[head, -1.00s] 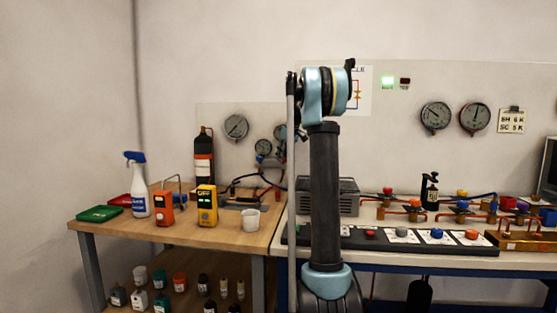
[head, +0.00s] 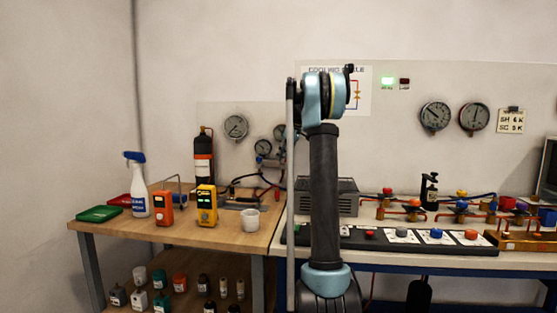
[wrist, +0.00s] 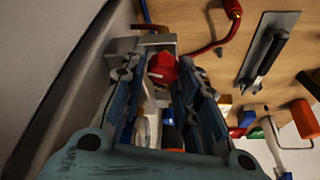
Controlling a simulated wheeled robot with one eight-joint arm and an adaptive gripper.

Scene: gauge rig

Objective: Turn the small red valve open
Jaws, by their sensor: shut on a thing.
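The small red valve (wrist: 162,67) shows in the wrist view as a red knob between the fingertips of my gripper (wrist: 160,72). The fingers are closed in on it from both sides, and they hide its edges. A grey metal body (wrist: 150,43) lies just beyond the knob. Which way the valve is turned cannot be made out. In the head view my upright arm covers this spot, and neither the gripper nor this valve shows there.
In the wrist view a red hose (wrist: 232,12) and a black-handled tool (wrist: 265,58) lie on the wooden bench (wrist: 215,65). In the head view a white cup (head: 250,220), a yellow meter (head: 206,205) and a spray bottle (head: 138,185) stand on the bench left of my arm.

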